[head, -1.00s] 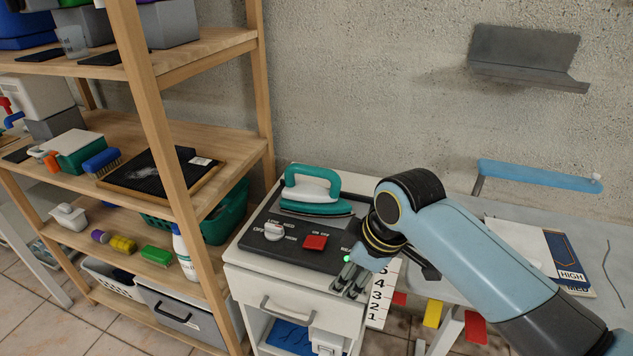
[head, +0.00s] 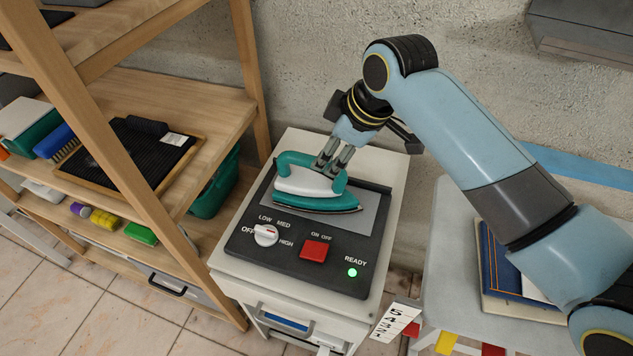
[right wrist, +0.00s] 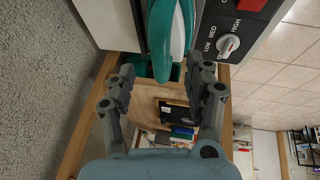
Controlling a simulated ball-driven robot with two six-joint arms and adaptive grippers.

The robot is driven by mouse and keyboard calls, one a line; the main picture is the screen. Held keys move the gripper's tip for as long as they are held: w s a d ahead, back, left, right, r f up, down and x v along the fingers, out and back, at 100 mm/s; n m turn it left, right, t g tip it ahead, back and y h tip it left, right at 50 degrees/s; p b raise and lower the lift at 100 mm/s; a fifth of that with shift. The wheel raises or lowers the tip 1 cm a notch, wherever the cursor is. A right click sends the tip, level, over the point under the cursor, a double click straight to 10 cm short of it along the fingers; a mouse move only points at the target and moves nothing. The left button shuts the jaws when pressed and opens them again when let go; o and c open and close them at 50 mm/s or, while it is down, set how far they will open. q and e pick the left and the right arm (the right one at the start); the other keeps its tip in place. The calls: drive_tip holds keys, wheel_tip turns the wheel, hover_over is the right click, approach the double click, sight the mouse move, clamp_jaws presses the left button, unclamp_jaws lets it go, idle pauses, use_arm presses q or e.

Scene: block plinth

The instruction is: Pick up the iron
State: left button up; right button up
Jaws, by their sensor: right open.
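The iron (head: 306,187) has a teal handle, a white body and a teal lower edge. It rests on a grey plate on the black control panel (head: 260,240) of a white cabinet. My right gripper (head: 329,167) is at the handle's right end in the head view, its fingers partly covering the handle. In the right wrist view, the fingers of my right gripper (right wrist: 168,82) are apart, with the iron (right wrist: 172,35) ahead of the gap between them. Whether they touch the handle is unclear. My left gripper is not in view.
The panel carries a white dial (head: 265,235), a red switch (head: 314,249) and a lit green READY lamp (head: 352,272). A wooden shelf (head: 215,115) stands close on the left.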

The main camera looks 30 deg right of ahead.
sight(320, 180)
drive_tip(key=shift+w+a+f, duration=0.1)
drive_tip(key=shift+w+f, duration=0.15)
drive_tip(key=shift+f, duration=0.3)
drive_tip(key=shift+w+f, duration=0.15)
drive_tip(key=shift+f, duration=0.1)
drive_tip(key=x, duration=0.4)
drive_tip(key=shift+w+a+f+p, duration=0.15)
drive_tip(key=shift+w+a+p, duration=0.05)
drive_tip(key=shift+p, duration=0.2)
drive_tip(key=shift+w+f, duration=0.2)
drive_tip(key=shift+f, duration=0.2)
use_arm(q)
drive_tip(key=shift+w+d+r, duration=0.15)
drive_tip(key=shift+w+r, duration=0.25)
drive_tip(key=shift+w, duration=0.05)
use_arm(e)
drive_tip(key=c, duration=0.5)
clamp_jaws()
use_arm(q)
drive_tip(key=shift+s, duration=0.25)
use_arm(e)
drive_tip(key=shift+r, duration=0.15)
